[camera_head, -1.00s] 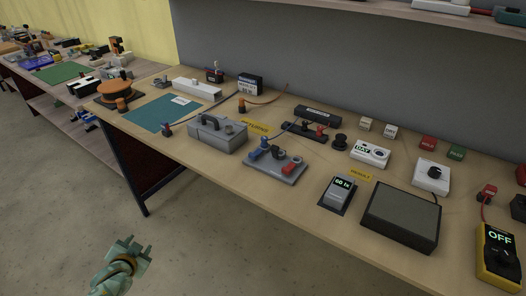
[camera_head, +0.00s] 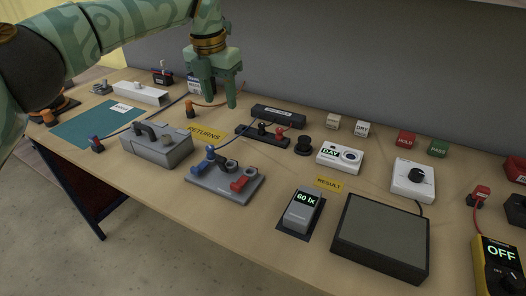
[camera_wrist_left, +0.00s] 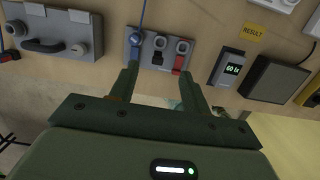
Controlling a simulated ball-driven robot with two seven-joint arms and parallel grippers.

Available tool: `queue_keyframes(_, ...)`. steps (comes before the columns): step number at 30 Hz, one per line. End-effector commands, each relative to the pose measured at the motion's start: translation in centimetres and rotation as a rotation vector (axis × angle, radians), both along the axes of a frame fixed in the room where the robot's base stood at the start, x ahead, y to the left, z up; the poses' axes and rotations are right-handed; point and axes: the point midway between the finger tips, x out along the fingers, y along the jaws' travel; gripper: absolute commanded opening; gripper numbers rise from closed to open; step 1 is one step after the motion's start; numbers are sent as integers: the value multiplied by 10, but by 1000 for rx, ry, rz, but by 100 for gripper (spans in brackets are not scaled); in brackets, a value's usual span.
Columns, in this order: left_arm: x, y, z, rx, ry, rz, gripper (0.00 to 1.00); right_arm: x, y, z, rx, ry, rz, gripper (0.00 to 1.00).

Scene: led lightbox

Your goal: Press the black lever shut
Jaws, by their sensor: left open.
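A grey block (camera_head: 214,186) on the bench carries a blue, a black and a red lever. The black lever (camera_head: 218,162) sits in the middle, between the blue lever (camera_head: 196,168) and the red lever (camera_head: 239,184). In the left wrist view the black lever (camera_wrist_left: 158,58) shows below its grey ring. I cannot tell how far it is raised. My left gripper (camera_head: 220,102) is open and empty, fingers pointing down above the bench behind the block. In the left wrist view the gripper (camera_wrist_left: 160,80) spans the block with its fingers apart. My right gripper is not in view.
A grey box with a handle (camera_head: 157,148) stands left of the block. A lux meter (camera_head: 299,213) and a dark panel (camera_head: 381,238) are to the right. A blue wire (camera_wrist_left: 142,14) runs to the block. A black terminal strip (camera_head: 264,136) lies behind it.

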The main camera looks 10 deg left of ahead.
Motion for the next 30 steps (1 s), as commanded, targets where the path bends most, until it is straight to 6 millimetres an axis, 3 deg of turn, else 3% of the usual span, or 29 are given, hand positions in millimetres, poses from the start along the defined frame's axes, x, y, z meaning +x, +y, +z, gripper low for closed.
queue_keyframes(8,-23,8,-9,44,124,28,47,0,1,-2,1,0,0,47)
queue_keyframes(11,-23,8,-25,43,126,25,47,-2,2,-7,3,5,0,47)
queue_keyframes(24,-24,7,-133,41,126,25,47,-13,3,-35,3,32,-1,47)
queue_keyframes(30,-23,7,-159,40,122,25,47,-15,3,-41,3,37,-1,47)
